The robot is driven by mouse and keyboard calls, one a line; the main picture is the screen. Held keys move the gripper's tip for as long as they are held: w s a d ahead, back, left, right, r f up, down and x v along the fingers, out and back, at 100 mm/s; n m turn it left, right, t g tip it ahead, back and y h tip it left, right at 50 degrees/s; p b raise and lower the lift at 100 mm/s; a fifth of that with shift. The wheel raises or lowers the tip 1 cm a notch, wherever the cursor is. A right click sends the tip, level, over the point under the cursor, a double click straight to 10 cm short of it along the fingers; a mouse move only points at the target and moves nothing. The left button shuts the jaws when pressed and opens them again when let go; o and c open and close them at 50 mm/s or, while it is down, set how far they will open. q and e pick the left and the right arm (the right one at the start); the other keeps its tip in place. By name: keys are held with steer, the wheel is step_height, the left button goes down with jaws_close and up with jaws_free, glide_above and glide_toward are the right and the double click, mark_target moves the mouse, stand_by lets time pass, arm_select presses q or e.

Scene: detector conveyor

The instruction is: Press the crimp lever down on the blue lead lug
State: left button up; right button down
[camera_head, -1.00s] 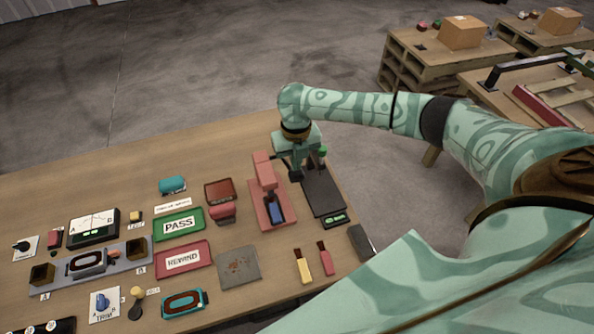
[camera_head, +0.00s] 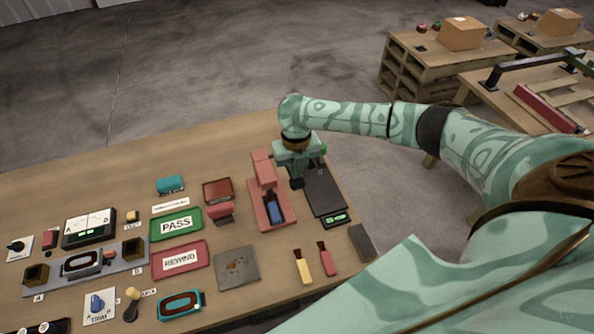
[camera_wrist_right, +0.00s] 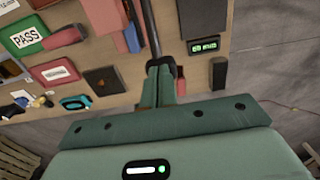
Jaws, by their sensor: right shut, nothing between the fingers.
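The red crimp press (camera_head: 262,185) stands near the table's right side, with the blue lead lug (camera_head: 275,211) in its base. In the right wrist view, the blue lug (camera_wrist_right: 133,38) shows beside a grey rod (camera_wrist_right: 150,28), which looks like the crimp lever. The rod's dark end is at the fingertips of my right gripper (camera_wrist_right: 161,70); I cannot tell whether they touch. In the head view, my right gripper (camera_head: 297,184) is shut and empty, just right of the press, and hides the lever there. My left gripper is not in view.
A black scale (camera_head: 325,190) with a green display stands right of the press. A red block stand (camera_head: 218,198) and the PASS tray (camera_head: 176,224) are to the left. The table's far edge is clear.

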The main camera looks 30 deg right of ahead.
steer(key=shift+w+f+b, duration=0.15)
steer(key=shift+f+b, duration=1.3)
steer(key=shift+f, duration=1.1)
step_height(320, 180, up, 10)
steer(key=p, duration=1.1)
steer(key=shift+r, duration=0.25)
steer(key=shift+r+p, duration=0.4)
steer(key=shift+p, duration=0.1)
steer(key=shift+f, duration=0.1)
